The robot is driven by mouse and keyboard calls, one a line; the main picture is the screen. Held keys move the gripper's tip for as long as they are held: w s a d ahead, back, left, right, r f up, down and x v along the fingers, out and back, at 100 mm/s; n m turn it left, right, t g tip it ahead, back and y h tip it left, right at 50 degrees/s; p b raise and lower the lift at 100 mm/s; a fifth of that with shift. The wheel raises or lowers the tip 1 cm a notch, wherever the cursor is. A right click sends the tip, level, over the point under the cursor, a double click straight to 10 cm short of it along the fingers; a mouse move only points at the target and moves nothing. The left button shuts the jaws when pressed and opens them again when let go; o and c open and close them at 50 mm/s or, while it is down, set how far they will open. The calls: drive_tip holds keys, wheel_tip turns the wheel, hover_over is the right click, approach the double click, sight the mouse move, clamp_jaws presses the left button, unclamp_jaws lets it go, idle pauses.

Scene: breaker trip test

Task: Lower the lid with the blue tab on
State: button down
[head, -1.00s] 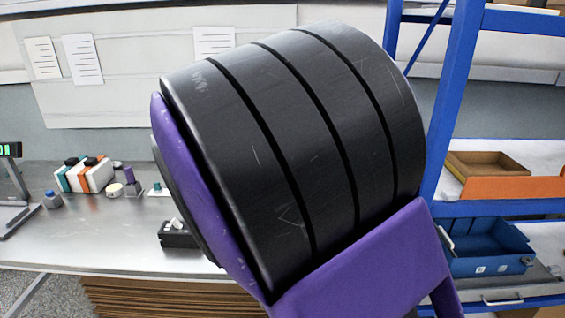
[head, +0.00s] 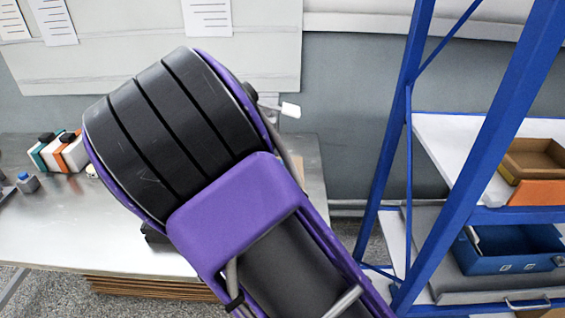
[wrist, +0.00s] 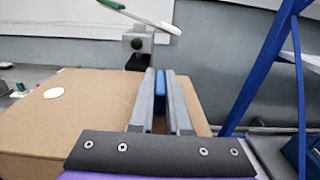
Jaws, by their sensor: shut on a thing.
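In the wrist view my gripper (wrist: 161,78) is shut on a narrow blue piece (wrist: 159,92), which looks like the blue tab. A broad brown cardboard panel (wrist: 85,108) with a round white sticker lies under and left of the fingers. I cannot tell whether this panel is the lid, nor how far it is lowered. In the head view my large arm hides the fingers, the tab and the panel.
A metal table (head: 60,232) stands at the left, with orange, white and teal boxes (head: 62,152) on it. A blue-framed shelf (head: 408,150) at the right holds a brown tray (head: 535,160) and a blue bin (head: 510,250). A green-and-white rod (wrist: 140,17) shows beyond the fingers.

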wheel_tip(320, 180, down, 6)
drive_tip(key=b, duration=0.4)
drive_tip(key=shift+f+b, duration=0.25)
drive_tip(key=shift+b, duration=0.15)
idle(0.3)
drive_tip(key=c, duration=0.8)
unclamp_jaws()
